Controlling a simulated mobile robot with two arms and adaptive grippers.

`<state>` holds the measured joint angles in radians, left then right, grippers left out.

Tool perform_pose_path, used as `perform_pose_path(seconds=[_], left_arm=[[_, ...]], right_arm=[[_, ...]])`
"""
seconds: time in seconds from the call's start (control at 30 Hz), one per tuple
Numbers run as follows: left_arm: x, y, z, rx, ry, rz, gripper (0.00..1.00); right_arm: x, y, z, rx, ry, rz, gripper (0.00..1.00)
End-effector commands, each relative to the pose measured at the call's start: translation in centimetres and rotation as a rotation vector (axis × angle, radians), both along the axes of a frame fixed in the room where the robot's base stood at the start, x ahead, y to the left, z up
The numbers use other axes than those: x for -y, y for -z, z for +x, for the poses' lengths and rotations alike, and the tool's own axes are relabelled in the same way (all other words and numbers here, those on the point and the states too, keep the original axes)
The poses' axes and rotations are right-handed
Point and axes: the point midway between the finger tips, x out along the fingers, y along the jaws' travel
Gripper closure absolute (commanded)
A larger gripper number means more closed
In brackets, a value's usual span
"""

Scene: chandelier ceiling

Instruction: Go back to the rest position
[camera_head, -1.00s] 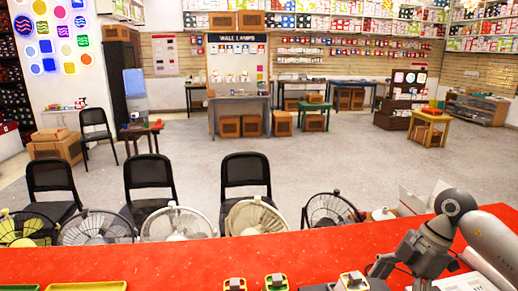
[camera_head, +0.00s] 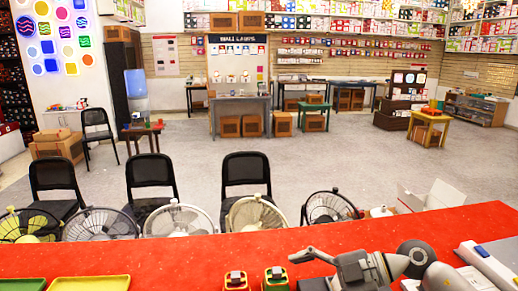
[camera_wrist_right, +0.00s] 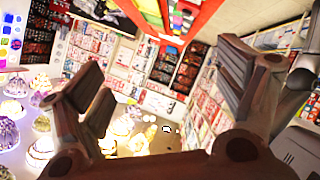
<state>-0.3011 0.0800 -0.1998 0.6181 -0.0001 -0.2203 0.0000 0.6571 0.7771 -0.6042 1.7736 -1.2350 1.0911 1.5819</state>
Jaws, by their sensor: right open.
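My right gripper (camera_head: 308,266) is low over the red counter (camera_head: 190,262) in the head view, with its arm coming in from the right and its fingers pointing left. In the right wrist view the two fingers of the right gripper (camera_wrist_right: 165,80) are spread wide, with nothing between them. That view looks out at shelves and glowing lamps. My left gripper is not in view.
A yellow tray (camera_head: 100,283) and a green tray (camera_head: 22,285) are at left. Several fans stand beyond the counter.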

Motion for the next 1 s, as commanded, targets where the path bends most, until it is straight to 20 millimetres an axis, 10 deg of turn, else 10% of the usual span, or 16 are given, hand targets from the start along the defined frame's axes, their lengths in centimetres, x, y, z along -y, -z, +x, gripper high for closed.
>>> perform_pose_path(seconds=[0.23,0.53,0.77,1.0], left_arm=[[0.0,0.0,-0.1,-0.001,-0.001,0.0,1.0],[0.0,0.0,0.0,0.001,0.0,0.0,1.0],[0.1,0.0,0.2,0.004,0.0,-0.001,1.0],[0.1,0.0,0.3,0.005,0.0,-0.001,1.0]], right_arm=[[-4.8,-5.8,0.2,0.154,0.174,0.46,0.11],[-1.0,-8.4,3.0,0.191,0.66,0.786,0.11],[5.2,-3.6,4.0,0.077,1.117,0.79,0.11],[10.6,6.2,0.5,-0.173,1.529,0.556,0.11]])
